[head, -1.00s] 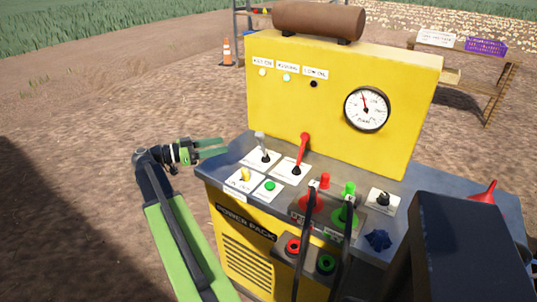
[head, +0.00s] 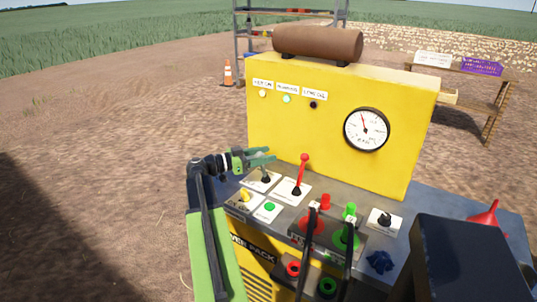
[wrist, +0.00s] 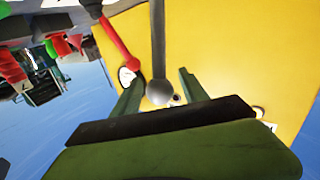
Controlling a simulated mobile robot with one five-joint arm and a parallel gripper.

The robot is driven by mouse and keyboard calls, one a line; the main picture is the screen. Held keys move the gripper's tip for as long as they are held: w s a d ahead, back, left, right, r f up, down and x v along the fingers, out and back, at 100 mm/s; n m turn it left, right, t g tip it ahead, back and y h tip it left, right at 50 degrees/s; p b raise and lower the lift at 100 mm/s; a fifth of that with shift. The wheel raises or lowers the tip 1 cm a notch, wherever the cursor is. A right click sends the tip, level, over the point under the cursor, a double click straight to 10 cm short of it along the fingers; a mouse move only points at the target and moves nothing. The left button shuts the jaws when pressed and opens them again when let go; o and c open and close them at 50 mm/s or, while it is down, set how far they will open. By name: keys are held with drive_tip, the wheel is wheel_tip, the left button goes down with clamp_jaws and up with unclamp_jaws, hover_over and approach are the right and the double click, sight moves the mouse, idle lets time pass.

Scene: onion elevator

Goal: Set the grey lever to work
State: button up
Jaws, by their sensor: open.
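The grey lever stands on a white plate on the yellow power pack's console; its base (head: 265,180) shows in the head view, with its upper part hidden behind my gripper (head: 268,156). In the wrist view the lever's grey rod and round knob (wrist: 160,93) appear between the two green fingers of my gripper (wrist: 160,78). The fingers are open, one on each side of the knob, with gaps visible. The red lever (head: 301,172) stands just to the right, and it also shows in the wrist view (wrist: 118,45), near the left finger.
A yellow switch (head: 245,194) and green button (head: 270,207) sit in front of the levers. Red and green connectors (head: 350,211) with black cables are further right. The yellow panel (head: 300,135) with gauge (head: 366,130) rises behind. Open dirt lies to the left.

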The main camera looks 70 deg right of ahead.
drive_tip(key=shift+s+d, duration=0.45)
drive_tip(key=shift+s, duration=0.05)
drive_tip(key=shift+c, duration=0.2)
clamp_jaws()
